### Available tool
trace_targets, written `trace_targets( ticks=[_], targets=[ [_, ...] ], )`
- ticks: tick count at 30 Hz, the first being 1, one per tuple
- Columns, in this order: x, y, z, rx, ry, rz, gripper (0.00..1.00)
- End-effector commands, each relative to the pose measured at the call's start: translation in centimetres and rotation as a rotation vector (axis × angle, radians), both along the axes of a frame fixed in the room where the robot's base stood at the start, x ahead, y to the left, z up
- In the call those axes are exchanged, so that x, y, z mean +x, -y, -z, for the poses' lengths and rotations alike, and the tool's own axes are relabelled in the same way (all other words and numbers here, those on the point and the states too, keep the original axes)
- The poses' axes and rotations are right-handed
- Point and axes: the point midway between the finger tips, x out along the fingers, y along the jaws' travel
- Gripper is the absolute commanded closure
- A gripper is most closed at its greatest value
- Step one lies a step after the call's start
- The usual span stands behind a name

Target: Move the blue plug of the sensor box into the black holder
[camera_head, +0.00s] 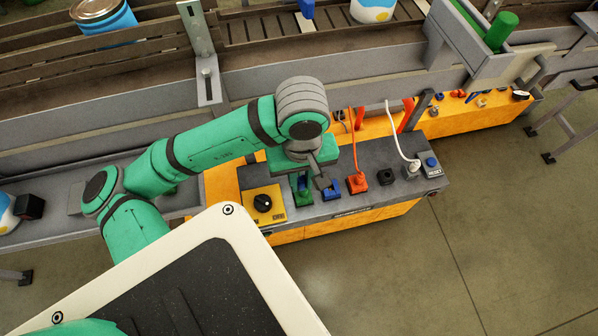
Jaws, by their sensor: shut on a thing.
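My gripper (316,180) points down over the grey top of the sensor box (345,212), between a green holder (301,194) and a blue piece. It is shut on what looks like the blue plug (332,190), which the fingers partly hide. I cannot tell whether the plug still sits in a holder. The black holder (386,177) is on the same top, to the right of the orange plug, and looks empty.
An orange plug (357,183) with an upright orange cable stands between my gripper and the black holder. A white cable (401,140) runs to a plug beyond the holder. A yellow panel with a black knob (263,203) is at left. A conveyor (300,28) lies behind.

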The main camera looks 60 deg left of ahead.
Motion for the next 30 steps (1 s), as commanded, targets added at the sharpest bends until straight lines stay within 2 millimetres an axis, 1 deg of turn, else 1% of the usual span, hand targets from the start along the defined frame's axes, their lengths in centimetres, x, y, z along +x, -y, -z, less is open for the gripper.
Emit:
trace_targets(
  ticks=[30],
  targets=[
    [3.1,0.7,1.8,0.0,0.0,0.004,1.0]
  ],
)
